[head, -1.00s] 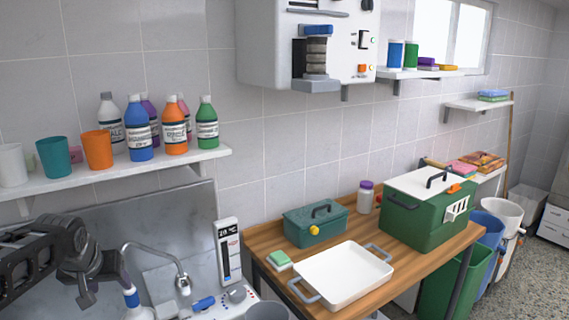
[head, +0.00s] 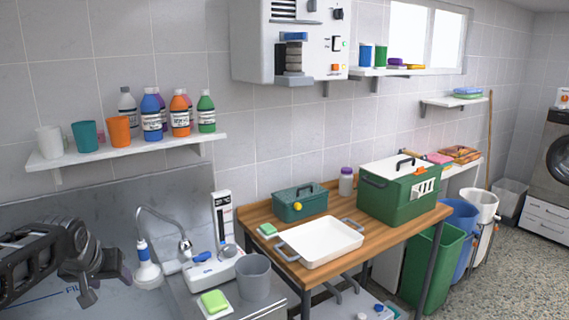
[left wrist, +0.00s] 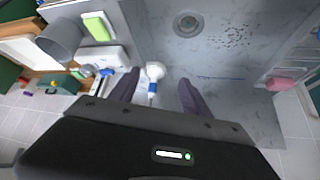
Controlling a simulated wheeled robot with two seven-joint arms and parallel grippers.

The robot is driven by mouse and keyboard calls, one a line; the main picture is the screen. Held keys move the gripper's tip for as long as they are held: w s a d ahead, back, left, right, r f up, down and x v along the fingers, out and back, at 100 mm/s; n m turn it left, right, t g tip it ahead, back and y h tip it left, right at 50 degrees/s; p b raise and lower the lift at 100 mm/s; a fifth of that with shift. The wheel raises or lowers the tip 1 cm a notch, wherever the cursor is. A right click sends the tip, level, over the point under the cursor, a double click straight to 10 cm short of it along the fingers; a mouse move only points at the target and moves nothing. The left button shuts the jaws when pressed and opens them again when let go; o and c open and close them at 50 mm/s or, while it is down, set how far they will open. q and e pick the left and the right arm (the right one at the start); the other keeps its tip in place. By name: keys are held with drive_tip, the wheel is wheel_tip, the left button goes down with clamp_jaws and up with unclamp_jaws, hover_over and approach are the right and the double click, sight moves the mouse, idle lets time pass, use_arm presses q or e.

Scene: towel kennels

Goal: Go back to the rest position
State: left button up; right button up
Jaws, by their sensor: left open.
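My left gripper (head: 98,282) shows at the lower left of the head view, in front of the steel sink back and apart from everything around it. In the left wrist view its two dark fingers (left wrist: 160,95) stand spread apart with nothing held between them. A white shower head with a blue collar (left wrist: 153,72) lies below and beyond the gap. The same shower head (head: 147,272) stands just right of the gripper in the head view. My right gripper is not in view.
A grey bucket (head: 254,277) and a green sponge (head: 214,302) are on the counter. A wooden table (head: 408,226) carries a white tray (head: 322,245), a teal toolbox (head: 300,206) and a green carrier (head: 398,192). A shelf (head: 120,152) with cups and bottles hangs above the sink.

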use_arm(q)
drive_tip(key=w+d+f+m+t+h+b, duration=0.1)
drive_tip(key=w+d+f+t+h, duration=0.1)
drive_tip(key=w+d+f, duration=0.55)
drive_tip(key=s+d+f+g+h+b, duration=0.1)
drive_tip(key=s+d+f+b, duration=0.15)
drive_tip(key=d+f, duration=0.65)
drive_tip(key=s+d+f+g+h+b, duration=0.1)
drive_tip(key=s+d+f, duration=0.25)
drive_tip(key=f, duration=0.95)
drive_tip(key=s+d+f+g+b, duration=0.1)
drive_tip(key=s+d+f+g, duration=0.1)
drive_tip(key=s+d+f, duration=0.3)
drive_tip(key=s+d+f+g+h+b, duration=0.1)
drive_tip(key=s+d+f, duration=0.3)
drive_tip(key=s+f, duration=0.7)
drive_tip(key=s+d+f+g+h+b, duration=0.1)
drive_tip(key=s+d+f+g+b, duration=0.2)
drive_tip(key=s+f, duration=0.6)
drive_tip(key=s+d, duration=0.2)
drive_tip(key=shift+s+d+m, duration=0.15)
drive_tip(key=shift+d+m, duration=0.2)
drive_tip(key=shift+m, duration=0.05)
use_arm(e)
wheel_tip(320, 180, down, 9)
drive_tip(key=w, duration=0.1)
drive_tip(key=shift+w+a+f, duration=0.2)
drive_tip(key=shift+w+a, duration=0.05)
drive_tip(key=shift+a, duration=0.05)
